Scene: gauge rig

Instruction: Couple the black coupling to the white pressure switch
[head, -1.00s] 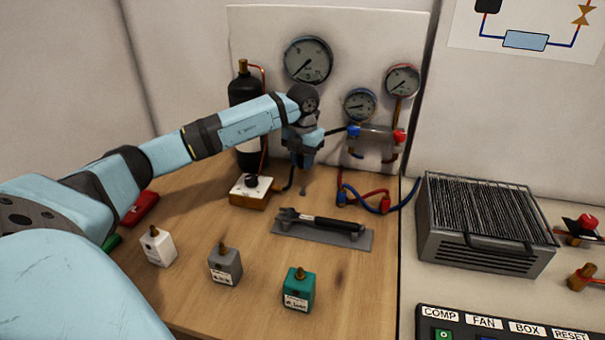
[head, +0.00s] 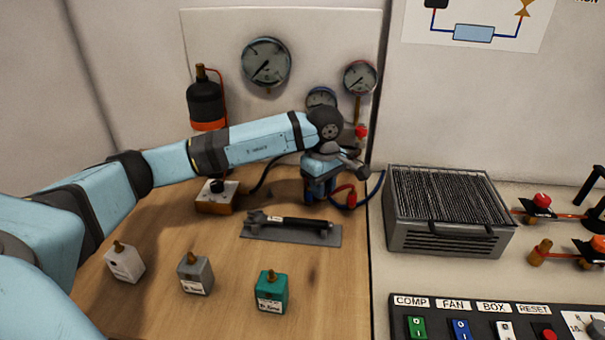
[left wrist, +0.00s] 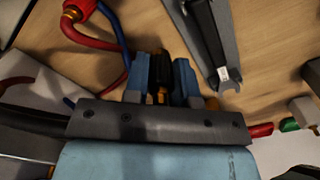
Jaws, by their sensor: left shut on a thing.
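The white pressure switch (head: 125,262) is a small white block with a brass fitting on top. It stands upright on the wooden bench at the left in the head view. My left gripper (head: 319,196) is at the back of the bench, behind the wrench and well to the right of the white switch. In the left wrist view, its blue fingers are shut on the black coupling (left wrist: 160,68), a dark piece with a brass end. The coupling is hidden in the head view. My right gripper is not in view.
A grey switch (head: 195,273) and a teal switch (head: 271,291) stand right of the white one. A wrench (head: 295,222) lies on a grey mat (head: 262,235). Red and blue hoses (head: 350,200) are beside my gripper. A finned grey unit (head: 450,212) stands at right.

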